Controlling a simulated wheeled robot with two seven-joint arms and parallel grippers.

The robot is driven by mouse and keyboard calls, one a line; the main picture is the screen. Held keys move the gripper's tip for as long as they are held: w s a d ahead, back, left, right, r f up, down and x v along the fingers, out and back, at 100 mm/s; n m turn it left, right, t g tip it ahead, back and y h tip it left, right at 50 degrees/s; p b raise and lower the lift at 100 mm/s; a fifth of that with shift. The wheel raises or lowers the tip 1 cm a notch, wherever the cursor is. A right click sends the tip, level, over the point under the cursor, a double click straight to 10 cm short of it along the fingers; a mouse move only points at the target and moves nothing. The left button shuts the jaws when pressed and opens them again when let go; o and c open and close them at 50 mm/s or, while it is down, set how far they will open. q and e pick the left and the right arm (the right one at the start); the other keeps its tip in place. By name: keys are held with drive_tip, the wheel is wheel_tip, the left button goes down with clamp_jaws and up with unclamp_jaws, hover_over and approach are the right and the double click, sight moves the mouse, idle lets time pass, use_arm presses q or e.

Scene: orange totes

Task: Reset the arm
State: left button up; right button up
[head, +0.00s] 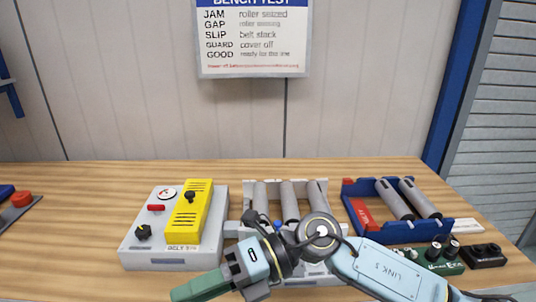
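My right arm comes in from the lower right and bends at a round joint in front of the middle of the bench. Its wrist points to the lower left and ends in a green part, which seems to be my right gripper (185,292). It is seen from the side in front of the grey box, and no gap between fingers can be made out. I cannot tell whether it holds anything. My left arm and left gripper are not in view.
A grey control box (135,250) with a yellow cover (190,212) stands left of the arm. A grey roller frame (250,205) is partly hidden behind it. A blue roller frame (385,232), a green board (440,262) and a black part (484,256) lie right.

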wheel_tip(320, 180, up, 7)
drive_tip(key=w+m+t+y, duration=0.2)
drive_tip(key=m+t+y, duration=0.3)
drive_tip(key=m+y, duration=0.15)
drive_tip(key=w+d+m+t+h, duration=0.3)
drive_tip(key=w+d+m+t, duration=0.5)
drive_tip(key=m+t, duration=0.8)
drive_tip(key=d+f+m+h, duration=1.5)
drive_tip(key=m+h, duration=0.1)
drive_tip(key=s+d+f+m+g+h, duration=0.1)
drive_tip(key=s+d+f+g, duration=0.3)
drive_tip(key=s, duration=0.3)
drive_tip(key=s+d+f+m+g, duration=0.2)
drive_tip(key=s+f+g, duration=0.1)
drive_tip(key=s+f, duration=0.35)
drive_tip(key=s+d+f+m+g+h, duration=0.1)
drive_tip(key=s+d+f+g, duration=0.3)
drive_tip(key=s, duration=0.4)
wheel_tip(320, 180, down, 26)
drive_tip(key=s+a+g, duration=0.1)
drive_tip(key=s+g, duration=0.1)
drive_tip(key=s+d+f+g, duration=0.1)
drive_tip(key=s+d+f, duration=0.2)
drive_tip(key=s+f, duration=1.1)
drive_tip(key=shift+s+f, duration=0.35)
drive_tip(key=shift+s, duration=0.8)
